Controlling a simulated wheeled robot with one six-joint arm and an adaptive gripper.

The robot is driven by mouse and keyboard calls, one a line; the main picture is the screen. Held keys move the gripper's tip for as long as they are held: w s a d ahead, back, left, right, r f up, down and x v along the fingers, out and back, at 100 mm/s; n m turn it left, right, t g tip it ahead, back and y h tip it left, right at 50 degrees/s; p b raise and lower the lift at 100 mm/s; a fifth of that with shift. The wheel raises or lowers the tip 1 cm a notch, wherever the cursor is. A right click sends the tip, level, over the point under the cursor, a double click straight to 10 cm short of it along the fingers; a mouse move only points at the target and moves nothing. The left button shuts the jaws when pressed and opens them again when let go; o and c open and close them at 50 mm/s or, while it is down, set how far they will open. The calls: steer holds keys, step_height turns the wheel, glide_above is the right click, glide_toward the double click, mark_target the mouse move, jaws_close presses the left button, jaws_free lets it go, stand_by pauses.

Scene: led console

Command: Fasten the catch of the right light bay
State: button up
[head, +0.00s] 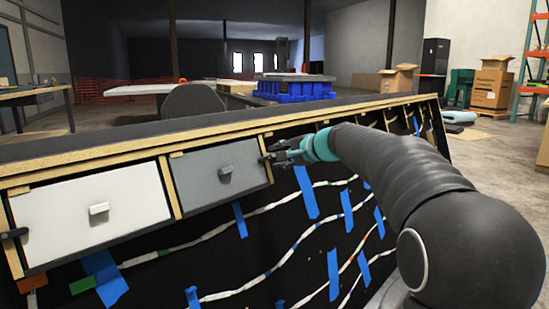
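The console has two light bays side by side. The right bay has a grey door (220,174) with a small grey handle (226,174); it looks shut in its wooden frame. My gripper (270,157) is at the right edge of this door, near its upper corner, pointing left. The dark fingers are at the spot where a catch might sit, and I cannot tell a catch apart from them. Whether the fingers are open or shut is too small to see. The left bay has a white door (92,215) with a dark catch (14,233) at its left edge.
The console's dark top (200,122) has a wooden front edge. Below the doors, LED strips (220,228) and blue tape pieces (306,192) cover a black panel. A blue crate (295,90) and cardboard boxes (492,84) stand behind. Floor at the right is partly open.

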steer(key=v, duration=0.9)
steer(key=shift+s, duration=0.2)
steer(key=shift+d, duration=0.15)
steer(key=s+d+f+n+g+h+p, duration=0.2)
steer(key=s+d+f+n+g+h, duration=0.15)
steer(key=s+f, duration=0.9)
steer(key=s+d+n+h+p, duration=0.2)
steer(key=s+h+p, duration=0.1)
steer(key=s, duration=0.9)
steer(key=s+d+n+h+p, duration=0.2)
steer(key=s+p, duration=0.3)
steer(key=s, duration=0.8)
steer(key=shift+s+f+n+g+h+p, duration=0.25)
steer(key=shift+s+n+g+h+p, duration=0.15)
steer(key=shift+n, duration=0.45)
